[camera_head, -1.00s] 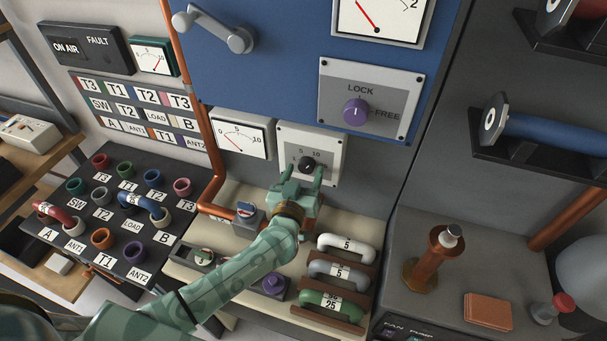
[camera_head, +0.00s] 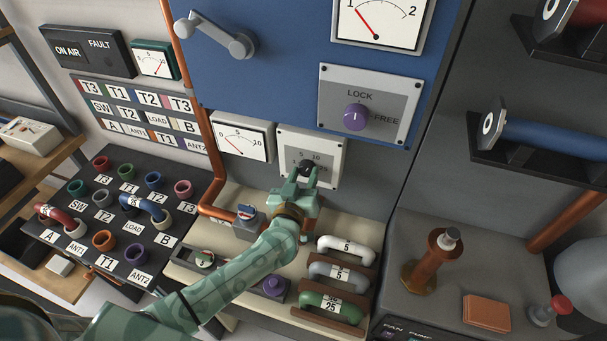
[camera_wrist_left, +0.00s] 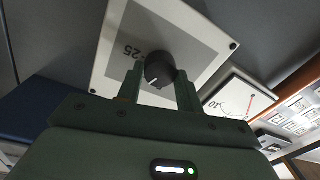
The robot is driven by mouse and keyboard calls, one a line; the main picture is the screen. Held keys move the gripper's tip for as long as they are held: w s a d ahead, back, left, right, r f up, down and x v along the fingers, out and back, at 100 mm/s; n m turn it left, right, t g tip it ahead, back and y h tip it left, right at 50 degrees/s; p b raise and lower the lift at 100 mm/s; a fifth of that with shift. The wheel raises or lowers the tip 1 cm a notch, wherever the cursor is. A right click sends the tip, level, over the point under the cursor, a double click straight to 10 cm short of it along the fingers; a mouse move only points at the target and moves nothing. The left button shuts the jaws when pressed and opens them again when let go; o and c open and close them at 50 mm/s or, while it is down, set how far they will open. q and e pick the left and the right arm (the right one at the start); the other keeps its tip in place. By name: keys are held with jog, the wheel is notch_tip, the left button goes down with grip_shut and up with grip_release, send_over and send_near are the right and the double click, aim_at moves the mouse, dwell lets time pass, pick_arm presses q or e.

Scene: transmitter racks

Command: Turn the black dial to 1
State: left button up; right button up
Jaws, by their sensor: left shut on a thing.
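The black dial (camera_head: 306,167) sits on a light square plate (camera_head: 327,148) below the blue cabinet. Printed numbers, among them 5 and 10, show above it. My left gripper (camera_head: 302,177) reaches it from below and is shut on it. In the left wrist view the black dial (camera_wrist_left: 160,69) stands between the two fingertips of my left gripper (camera_wrist_left: 160,84). Its white mark points down and slightly left in that picture, and a 25 shows beside it. The fingers partly cover the plate. My right gripper is not in view.
A purple LOCK/FREE knob (camera_head: 356,117) is above right of the dial. A needle gauge (camera_head: 241,140) is directly left. Several handled plugs (camera_head: 346,247) lie on the ledge below right. A copper pipe (camera_head: 213,165) runs at the left.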

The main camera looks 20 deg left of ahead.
pick_arm(q)
jog(key=shift+r+n+p, duration=0.1)
jog(key=shift+n+p, duration=0.55)
jog(key=shift+n, duration=0.55)
jog(key=n+p, duration=0.1)
jog(key=n, duration=0.1)
jog(key=shift+n, duration=0.4)
jog(key=n, duration=0.2)
jog(key=shift+n+g, duration=0.3)
jog(key=n, duration=0.2)
jog(key=shift+n+p, duration=0.3)
jog(key=n, duration=0.2)
jog(key=n+h, duration=0.1)
jog(key=n, duration=0.2)
jog(key=shift+a+f, duration=0.1)
jog(key=shift+f, duration=0.1)
jog(key=n+b, duration=0.2)
jog(key=n, duration=0.4)
jog(key=shift+h, duration=0.3)
jog(key=o, duration=1)
